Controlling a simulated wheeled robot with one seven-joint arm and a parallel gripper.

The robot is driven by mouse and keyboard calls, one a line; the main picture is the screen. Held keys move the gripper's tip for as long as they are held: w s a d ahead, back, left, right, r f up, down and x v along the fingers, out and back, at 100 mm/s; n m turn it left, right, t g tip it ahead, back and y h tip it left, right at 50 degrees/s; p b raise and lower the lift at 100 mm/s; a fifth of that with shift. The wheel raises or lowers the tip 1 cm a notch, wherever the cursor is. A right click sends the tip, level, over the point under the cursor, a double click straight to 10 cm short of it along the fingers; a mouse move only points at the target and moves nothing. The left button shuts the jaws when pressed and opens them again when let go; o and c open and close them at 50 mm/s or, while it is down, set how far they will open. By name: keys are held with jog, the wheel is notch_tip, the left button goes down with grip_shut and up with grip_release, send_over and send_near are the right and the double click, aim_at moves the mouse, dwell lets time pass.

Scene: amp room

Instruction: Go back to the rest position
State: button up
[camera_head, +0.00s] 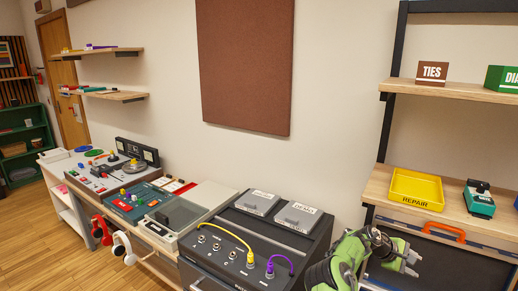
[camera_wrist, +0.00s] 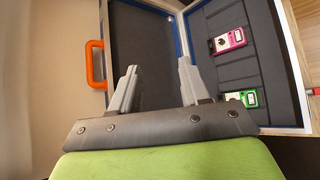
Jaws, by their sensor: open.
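My gripper (camera_head: 401,262) is at the lower right of the head view, at the end of my green and grey arm, in front of the wooden shelf unit. In the wrist view my gripper (camera_wrist: 158,80) shows two grey fingers spread apart with nothing between them. Beyond the fingers is an open dark-lined case (camera_wrist: 178,8) with an orange handle (camera_wrist: 95,64). A pink pedal (camera_wrist: 229,40) and a green pedal (camera_wrist: 241,98) lie in its right part. The fingers look apart from the case and pedals.
A yellow REPAIR tray (camera_head: 416,188) and a teal device (camera_head: 479,200) sit on the shelf above my gripper. A dark amp unit (camera_head: 236,238) with yellow and purple cables stands left of my arm. A bench with audio gear (camera_head: 125,180) runs along the wall. Wooden floor shows at far left.

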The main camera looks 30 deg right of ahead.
jog(key=w+a+r+m+t+y, duration=0.1)
jog(key=a+r+m+t+y, duration=0.15)
jog(key=a+r, duration=0.65)
jog(key=w+a+r+m+t+y, duration=0.1)
jog(key=w+a+r+t+y, duration=0.15)
jog(key=a, duration=1.25)
jog(key=w+a+r+m+t+y, duration=0.1)
jog(key=a+r+t+y, duration=0.15)
jog(key=a+r, duration=0.7)
jog(key=s+a+f+n+t+y, duration=0.1)
jog(key=s+a, duration=0.7)
jog(key=a, duration=0.4)
jog(key=s+a+f+n+t+y, duration=0.1)
jog(key=s+a+f+t, duration=0.1)
jog(key=s+a, duration=0.5)
jog(key=a, duration=0.5)
jog(key=shift+s+a+f+y, duration=0.15)
jog(key=shift+s+y, duration=0.2)
